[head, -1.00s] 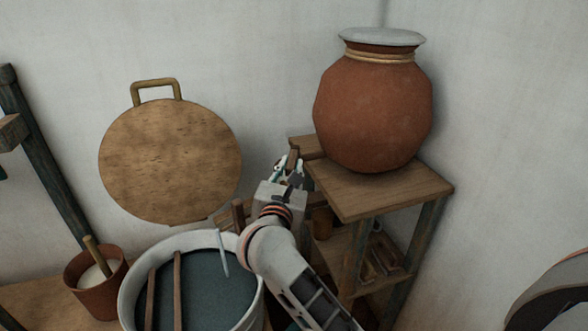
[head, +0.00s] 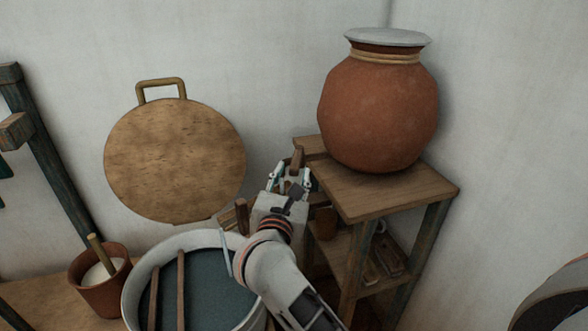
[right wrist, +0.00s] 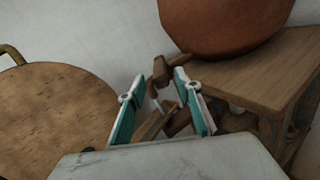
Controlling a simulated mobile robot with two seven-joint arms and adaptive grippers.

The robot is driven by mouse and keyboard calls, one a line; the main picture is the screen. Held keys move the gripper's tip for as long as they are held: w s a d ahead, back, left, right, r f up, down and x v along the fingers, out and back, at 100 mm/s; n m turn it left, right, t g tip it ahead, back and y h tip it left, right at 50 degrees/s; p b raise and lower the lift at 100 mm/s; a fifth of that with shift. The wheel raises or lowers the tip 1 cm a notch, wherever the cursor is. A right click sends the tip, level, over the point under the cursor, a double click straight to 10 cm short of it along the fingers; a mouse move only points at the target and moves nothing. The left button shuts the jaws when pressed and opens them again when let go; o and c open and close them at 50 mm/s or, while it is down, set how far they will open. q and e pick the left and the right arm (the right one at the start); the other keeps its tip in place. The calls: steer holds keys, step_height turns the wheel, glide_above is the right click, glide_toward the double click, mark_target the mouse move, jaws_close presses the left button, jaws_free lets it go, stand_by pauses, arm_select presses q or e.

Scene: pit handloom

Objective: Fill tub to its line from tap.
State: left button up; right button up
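A grey-rimmed round tub (head: 131,297) stands at the bottom of the head view, with a dark blue surface inside and two brown sticks across it. A thin pale strip (head: 226,255) shows at its right rim; I cannot tell what it is. My right gripper (head: 290,176) is open beside the stand's left edge. A brown wooden piece (head: 298,158), perhaps the tap, shows just beyond its fingers. In the right wrist view the teal fingers (right wrist: 160,82) are apart, with the wooden piece (right wrist: 161,72) showing between their tips; contact is unclear. The fill line cannot be made out. My left gripper is not in view.
A lidded clay jar (head: 378,115) sits on a wooden stand (head: 390,192) with a lower shelf. A round wooden lid (head: 174,160) leans against the wall. A small clay pot (head: 100,290) with a stick stands left of the tub. A dark post (head: 50,160) stands far left.

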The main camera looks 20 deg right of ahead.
mark_target(297, 160)
steer(key=shift+v, duration=2.1)
steer(key=p, duration=0.6)
steer(key=shift+w+d+r, duration=0.1)
steer(key=shift+d+r, duration=0.05)
steer(key=shift+r, duration=0.2)
steer(key=shift+f+p, duration=0.3)
steer(key=shift+p, duration=0.15)
steer(key=shift+w+d+f, duration=0.15)
steer(key=shift+w, duration=0.05)
steer(key=x, duration=0.6)
steer(key=shift+p, duration=0.4)
steer(key=shift+w+d+f, duration=0.1)
steer(key=shift+w+d, duration=0.25)
steer(key=shift+w, duration=0.25)
